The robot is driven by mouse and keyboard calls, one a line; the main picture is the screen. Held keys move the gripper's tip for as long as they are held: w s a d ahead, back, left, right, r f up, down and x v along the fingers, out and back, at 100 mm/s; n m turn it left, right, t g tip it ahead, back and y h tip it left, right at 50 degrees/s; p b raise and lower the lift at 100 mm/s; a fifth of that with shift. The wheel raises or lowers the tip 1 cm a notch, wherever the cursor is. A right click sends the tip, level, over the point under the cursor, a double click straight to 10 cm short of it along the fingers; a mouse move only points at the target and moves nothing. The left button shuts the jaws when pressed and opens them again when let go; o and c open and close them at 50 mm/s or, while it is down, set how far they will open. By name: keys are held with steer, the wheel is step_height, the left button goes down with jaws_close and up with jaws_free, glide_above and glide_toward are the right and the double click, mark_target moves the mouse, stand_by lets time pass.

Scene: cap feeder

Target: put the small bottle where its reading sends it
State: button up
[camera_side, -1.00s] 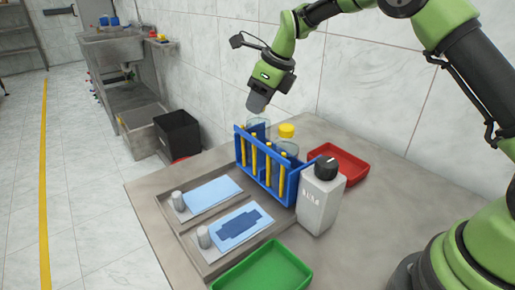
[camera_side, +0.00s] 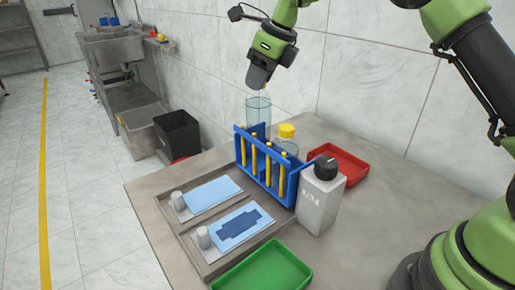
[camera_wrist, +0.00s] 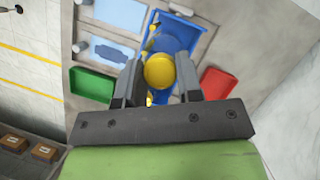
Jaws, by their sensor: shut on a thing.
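My gripper (camera_side: 260,86) is above the far left of the blue rack. In the wrist view my gripper (camera_wrist: 159,88) is shut on a round yellow cap (camera_wrist: 159,70), which fills the gap between its fingers. In the side view a clear glass body (camera_side: 258,112) sits directly under the fingertips, in line with the small bottle's hold; its lower end is behind the rack. The yellow cap is hidden by the fingers there. A second clear jar with a yellow cap (camera_side: 286,131) stands behind the rack. I cannot read any marking on the held bottle.
The blue rack (camera_side: 291,190) holds several yellow sticks. A grey-white container with a black top (camera_side: 318,208) stands beside it, its dark marking illegible. A green tray (camera_side: 262,280) is at front and a red tray (camera_side: 352,170) behind. Blue mats (camera_side: 212,193) lie left.

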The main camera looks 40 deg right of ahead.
steer(key=shift+r, duration=3.15)
steer(key=shift+s+a, duration=0.1)
steer(key=shift+a, duration=0.25)
steer(key=s+a+f+n+g+y, duration=0.1)
steer(key=s+a+n+g, duration=0.1)
steer(key=s+a+n, duration=0.4)
steer(key=s+a+f+n+g+y, duration=0.15)
steer(key=s+a+n, duration=0.3)
steer(key=a, duration=0.45)
steer(key=s+a+f+n+g, duration=0.3)
steer(key=s+a+n, duration=0.2)
steer(key=s+n, duration=0.5)
step_height(320, 180, down, 11)
steer(key=s+m, duration=0.2)
steer(key=shift+s+a+r+h, duration=0.2)
steer(key=shift+s+a+h, duration=0.1)
steer(key=shift+h, duration=0.15)
steer(key=shift+f, duration=0.1)
